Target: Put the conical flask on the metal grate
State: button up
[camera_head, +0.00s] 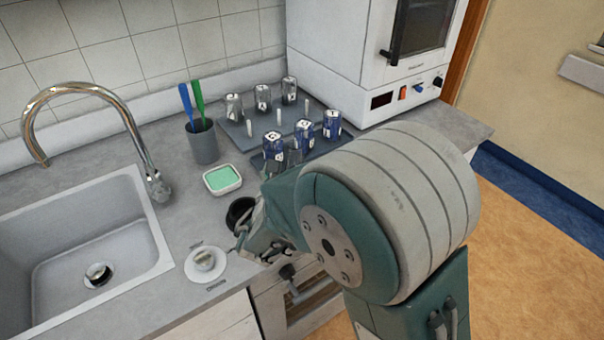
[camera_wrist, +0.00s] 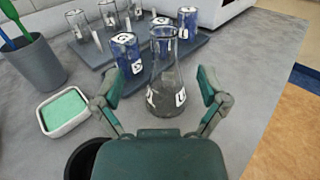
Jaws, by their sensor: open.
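The clear glass conical flask (camera_wrist: 165,75), with a black-and-white label low on its side, stands upright on the grey counter in the wrist view. My gripper (camera_wrist: 160,96) is open, with one finger to the left and one to the right of the flask's lower body. I see no clear grip on it. In the head view my arm covers much of this area, and my gripper (camera_head: 262,238) shows only partly beside it. I cannot make out the metal grate for certain in either view.
A dark rack (camera_head: 237,128) holds several labelled cylinders behind the flask. A grey cup (camera_head: 203,145) with blue and green tools, a green-filled dish (camera_head: 222,180), a black round container (camera_head: 240,211) and a white round dish (camera_head: 205,263) stand nearby. The sink (camera_head: 75,240) is left.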

aim_at(293, 151)
jog(key=w, duration=0.3)
jog(key=shift+d, duration=0.35)
jog(key=shift+w, duration=0.55)
jog(key=w, duration=0.1)
jog(key=w+d, duration=0.1)
jog(key=w, duration=0.1)
jog(key=shift+w+f, duration=0.2)
jog(key=shift+w, duration=0.05)
jog(key=shift+w+d, duration=0.25)
jog(key=shift+w, duration=0.25)
jog(key=shift+a, duration=0.1)
grip_shut()
